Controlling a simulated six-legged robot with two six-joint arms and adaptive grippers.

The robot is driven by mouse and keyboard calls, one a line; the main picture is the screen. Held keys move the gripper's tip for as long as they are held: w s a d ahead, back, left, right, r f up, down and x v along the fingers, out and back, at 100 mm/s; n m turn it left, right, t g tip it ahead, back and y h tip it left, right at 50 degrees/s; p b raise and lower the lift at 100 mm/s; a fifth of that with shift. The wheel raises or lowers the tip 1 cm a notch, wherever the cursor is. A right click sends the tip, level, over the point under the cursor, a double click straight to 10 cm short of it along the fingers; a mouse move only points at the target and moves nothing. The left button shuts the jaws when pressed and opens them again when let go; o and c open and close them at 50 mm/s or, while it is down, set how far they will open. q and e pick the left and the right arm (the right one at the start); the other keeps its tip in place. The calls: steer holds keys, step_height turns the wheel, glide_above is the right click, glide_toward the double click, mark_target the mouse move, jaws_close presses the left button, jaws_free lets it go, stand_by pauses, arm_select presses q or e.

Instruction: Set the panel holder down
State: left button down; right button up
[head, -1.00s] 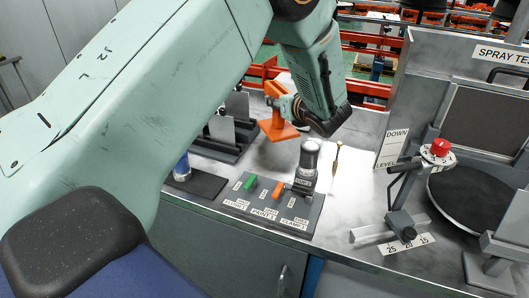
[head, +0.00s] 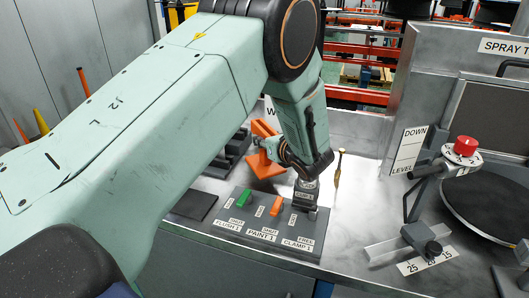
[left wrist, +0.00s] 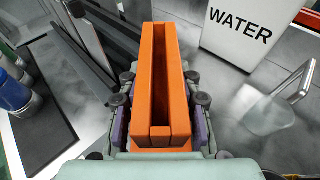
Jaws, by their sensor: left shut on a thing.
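The panel holder (head: 262,168) is an orange slotted block with a wide foot, near the back of the metal bench (head: 358,205) in the head view. My left gripper (head: 284,155) is shut on it from the right. In the left wrist view the holder (left wrist: 178,95) stands between the fingers, its long open slot empty. The foot is close to the bench top; I cannot tell if it touches. My right gripper is not in view.
A switch panel (head: 262,238) with green and orange levers lies in front. A black rack (head: 232,150) stands left of the holder. A white WATER box (left wrist: 243,28) stands behind. A thin brass tool (head: 338,170) and the black round plate (head: 490,208) are to the right.

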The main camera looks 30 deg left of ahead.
mark_target(265, 150)
arm_select(q)
steer(key=shift+a+f, duration=0.2)
steer(key=shift+f, duration=0.15)
step_height(265, 150, down, 2)
steer(key=shift+s+d, duration=0.1)
steer(key=shift+d+f, duration=0.15)
steer(key=shift+f, duration=0.35)
steer(key=c, duration=1.2)
jaws_free()
steer(key=shift+a+f, duration=0.15)
steer(key=shift+a, duration=0.1)
steer(key=shift+d, duration=0.1)
steer(key=shift+d, duration=0.25)
